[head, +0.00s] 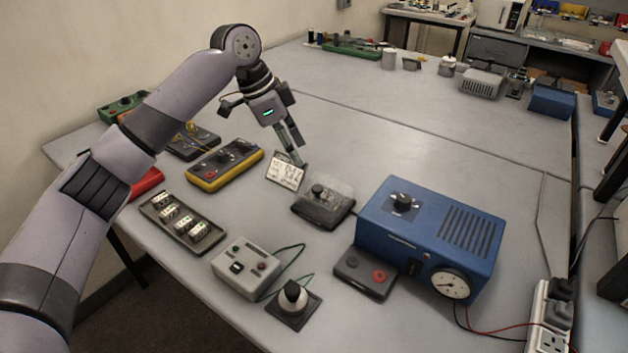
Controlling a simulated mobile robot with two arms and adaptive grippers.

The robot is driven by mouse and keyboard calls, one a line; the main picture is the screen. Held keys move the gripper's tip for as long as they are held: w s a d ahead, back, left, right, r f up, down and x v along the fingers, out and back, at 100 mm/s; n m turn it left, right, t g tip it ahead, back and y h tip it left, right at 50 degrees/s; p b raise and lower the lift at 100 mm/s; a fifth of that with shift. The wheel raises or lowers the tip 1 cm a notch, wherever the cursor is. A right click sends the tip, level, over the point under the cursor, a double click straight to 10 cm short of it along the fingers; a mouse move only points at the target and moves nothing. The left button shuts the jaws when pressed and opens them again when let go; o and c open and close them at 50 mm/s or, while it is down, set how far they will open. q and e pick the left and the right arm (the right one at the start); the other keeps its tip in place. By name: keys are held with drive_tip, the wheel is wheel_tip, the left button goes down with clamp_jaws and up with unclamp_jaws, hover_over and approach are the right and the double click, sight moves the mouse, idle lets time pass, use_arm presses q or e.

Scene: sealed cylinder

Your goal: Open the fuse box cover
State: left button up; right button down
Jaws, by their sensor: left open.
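A black knob shows on or under the cover. A dark tray (183,222) with several small white blocks, perhaps fuses, lies at the left. My left gripper (292,154) points down above and behind the small white written card (286,172), up and left of the clear-covered box. It is open and appears empty; contact with the card cannot be told. My right gripper is out of view.
A blue machine (430,233) with a gauge stands right of the clear-covered box. A grey switch box (246,268), a round knob unit (293,303) and a dark two-knob box (366,271) stand in front. A yellow meter (225,165) lies left.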

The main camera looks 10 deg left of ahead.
sight(317, 187)
use_arm(q)
drive_tip(key=p+x, duration=0.1)
drive_tip(key=x, duration=1)
drive_tip(key=shift+c, duration=0.3)
clamp_jaws()
